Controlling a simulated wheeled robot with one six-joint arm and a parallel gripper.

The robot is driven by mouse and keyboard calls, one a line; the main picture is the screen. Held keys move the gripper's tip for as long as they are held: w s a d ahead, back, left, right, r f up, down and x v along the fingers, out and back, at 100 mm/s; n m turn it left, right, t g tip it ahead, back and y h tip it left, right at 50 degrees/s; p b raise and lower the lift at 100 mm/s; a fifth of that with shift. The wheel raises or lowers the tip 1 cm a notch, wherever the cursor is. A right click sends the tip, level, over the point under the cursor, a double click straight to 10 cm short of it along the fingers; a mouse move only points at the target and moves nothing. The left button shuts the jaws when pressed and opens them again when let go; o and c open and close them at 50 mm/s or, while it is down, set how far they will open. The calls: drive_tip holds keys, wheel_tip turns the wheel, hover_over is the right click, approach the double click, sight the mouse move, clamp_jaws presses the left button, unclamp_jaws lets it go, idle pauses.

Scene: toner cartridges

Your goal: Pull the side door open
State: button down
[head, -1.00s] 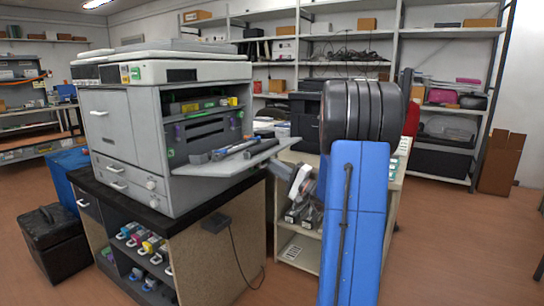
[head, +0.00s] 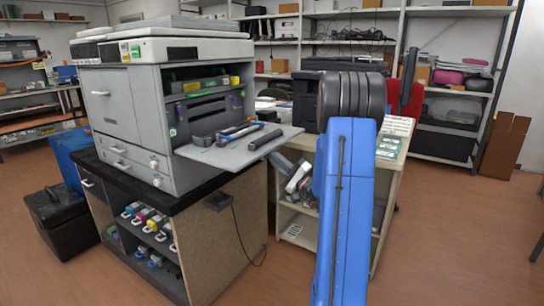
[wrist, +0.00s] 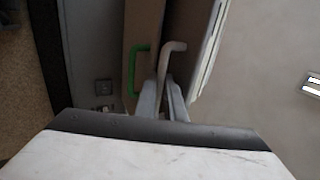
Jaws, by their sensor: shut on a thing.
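The grey printer (head: 115,100) stands on a dark-topped cabinet. Its side door (head: 232,157) juts out from the right side, hinged low and sloping slightly down. Several dark, grey and blue parts lie along its inner face. In the wrist view, my gripper (wrist: 164,88) has its two grey fingers close together around the base of a pale L-shaped handle (wrist: 171,55). It seems to be the door's handle. A green handle (wrist: 139,68) shows just left of it. In the head view, my arm and the door hide the fingertips.
The cabinet (head: 225,245) has several cartridges on its left-side shelves. A beige shelf unit (head: 392,165) stands behind my blue arm. A black case (head: 62,222) lies on the floor at left. Open floor lies at front right.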

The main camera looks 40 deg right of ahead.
drive_tip(key=shift+a+f, duration=0.2)
drive_tip(key=shift+f, duration=0.45)
drive_tip(key=c, duration=1.8)
unclamp_jaws()
drive_tip(key=shift+w+f, duration=0.1)
drive_tip(key=shift+w, duration=0.05)
drive_tip(key=shift+c, duration=0.2)
drive_tip(key=shift+d+r, duration=0.1)
drive_tip(key=shift+r, duration=0.1)
drive_tip(key=v, duration=1.7)
drive_tip(key=shift+s, duration=0.35)
drive_tip(key=shift+r, duration=0.15)
